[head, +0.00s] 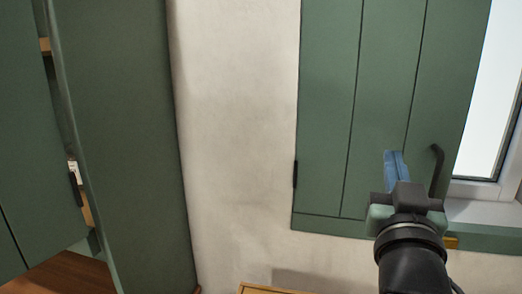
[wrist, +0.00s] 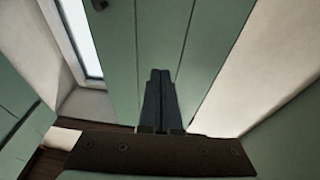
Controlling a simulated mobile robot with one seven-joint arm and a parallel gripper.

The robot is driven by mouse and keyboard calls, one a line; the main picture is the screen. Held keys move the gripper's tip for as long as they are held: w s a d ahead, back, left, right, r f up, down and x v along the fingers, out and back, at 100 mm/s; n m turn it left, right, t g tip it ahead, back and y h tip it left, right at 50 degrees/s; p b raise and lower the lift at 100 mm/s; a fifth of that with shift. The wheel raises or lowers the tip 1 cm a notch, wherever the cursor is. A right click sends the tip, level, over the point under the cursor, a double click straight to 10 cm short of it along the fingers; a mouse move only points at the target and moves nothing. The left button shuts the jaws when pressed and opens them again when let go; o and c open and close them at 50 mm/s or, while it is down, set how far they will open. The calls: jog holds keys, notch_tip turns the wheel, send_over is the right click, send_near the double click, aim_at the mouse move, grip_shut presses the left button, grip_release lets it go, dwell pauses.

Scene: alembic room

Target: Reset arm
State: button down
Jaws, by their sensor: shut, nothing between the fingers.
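My gripper (head: 394,156) is raised in front of a green plank shutter (head: 335,90) at the right of the head view. Its blue-looking fingers point up and lie close together, with nothing between them. In the wrist view the gripper (wrist: 160,74) shows as two dark fingers side by side, shut, against the green shutter (wrist: 205,35). I cannot tell whether the fingertips touch the shutter. A dark curved handle (head: 437,165) is just right of the fingers in the head view.
A bright window (head: 490,95) with a pale sill (head: 480,211) is at the right. A green cabinet (head: 125,130) with a partly open door (head: 35,150) stands at the left. A bare pale wall (head: 238,110) lies between. A wooden edge (head: 262,288) shows at the bottom.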

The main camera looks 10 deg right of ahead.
jog(key=s+a+r+n+t+y, duration=0.2)
jog(key=a+r, duration=0.4)
jog(key=a, duration=0.3)
jog(key=s+a+r+n+t+y, duration=0.2)
jog(key=s+a+r+t+y, duration=0.2)
jog(key=a, duration=0.6)
jog(key=s+a+r+n+t+y, duration=0.2)
jog(key=s+a+r+t+y, duration=0.1)
jog(key=a+r, duration=0.4)
jog(key=shift+s+a+r+y, duration=0.45)
jog(key=shift+a+y, duration=0.25)
jog(key=shift+a, duration=0.45)
jog(key=shift+f, duration=0.1)
